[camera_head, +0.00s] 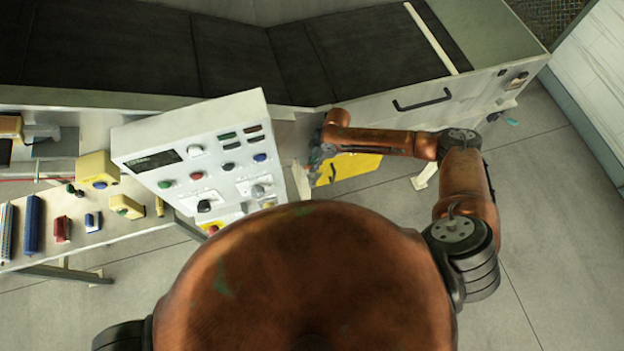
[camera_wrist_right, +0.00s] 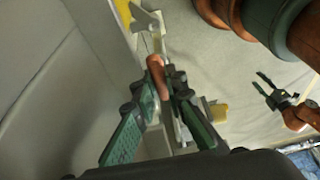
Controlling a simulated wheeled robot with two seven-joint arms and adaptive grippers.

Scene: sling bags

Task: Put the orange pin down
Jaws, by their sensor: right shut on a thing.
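The orange pin (camera_wrist_right: 157,74) shows in the right wrist view as a short orange-brown rod between the fingertips of my right gripper (camera_wrist_right: 167,88). The gripper is shut on it, and the pin's tip sticks out beyond the fingers. In the head view my right gripper (camera_head: 317,158) is beside the right edge of the control panel, in front of a yellow panel; the pin cannot be made out there. My left gripper (camera_wrist_right: 277,93) shows at the right of the wrist view, with its dark fingers apart and nothing between them. It is out of the head view.
The tilted white control panel (camera_head: 222,130) with buttons stands close left of my right gripper. A dark conveyor belt (camera_head: 230,52) runs behind. A yellow panel (camera_head: 350,167) is below the conveyor's side. A table (camera_head: 120,225) with several small parts is at left. Floor at right is clear.

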